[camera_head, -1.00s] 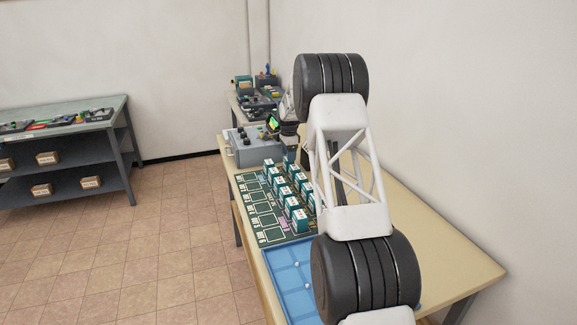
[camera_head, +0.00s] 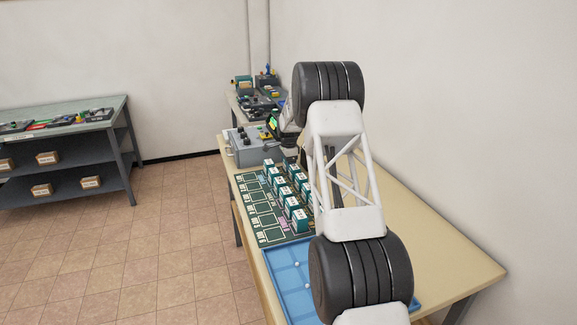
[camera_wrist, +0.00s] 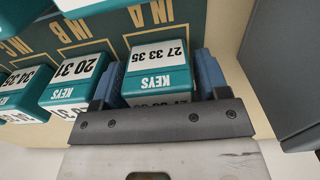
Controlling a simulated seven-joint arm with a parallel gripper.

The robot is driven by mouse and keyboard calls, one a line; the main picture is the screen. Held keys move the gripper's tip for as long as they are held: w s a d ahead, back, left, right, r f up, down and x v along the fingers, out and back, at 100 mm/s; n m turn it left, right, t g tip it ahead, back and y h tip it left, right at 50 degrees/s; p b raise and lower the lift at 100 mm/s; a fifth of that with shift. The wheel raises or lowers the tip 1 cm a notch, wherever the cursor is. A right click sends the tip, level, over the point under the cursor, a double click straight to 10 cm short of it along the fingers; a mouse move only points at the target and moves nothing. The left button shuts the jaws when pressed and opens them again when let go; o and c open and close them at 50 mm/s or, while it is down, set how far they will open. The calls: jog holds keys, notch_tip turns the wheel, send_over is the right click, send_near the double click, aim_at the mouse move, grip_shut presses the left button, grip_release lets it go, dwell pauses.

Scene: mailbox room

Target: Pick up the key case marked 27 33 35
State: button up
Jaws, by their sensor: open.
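The key case marked 27 33 35 (camera_wrist: 157,62) is a teal box with a white label reading KEYS, below the IN A marking in the wrist view. My gripper (camera_wrist: 157,84) is open, with one blue-padded finger on each side of this case. I cannot tell whether the fingers touch it. The gripper bar covers its near end. In the head view my arm hides the far part of the case rows, and I cannot pick out this case there.
The case marked 20 31 (camera_wrist: 75,82) stands close on the left, with one marked 34 35 (camera_wrist: 22,88) beyond it. More cases stand on the green board (camera_head: 262,220). A blue tray (camera_head: 290,275) lies nearer. A grey box (camera_head: 250,150) stands behind. Bare tabletop (camera_head: 430,235) lies right.

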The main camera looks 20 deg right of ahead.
jog(key=c, duration=0.7)
jog(key=shift+r, duration=5)
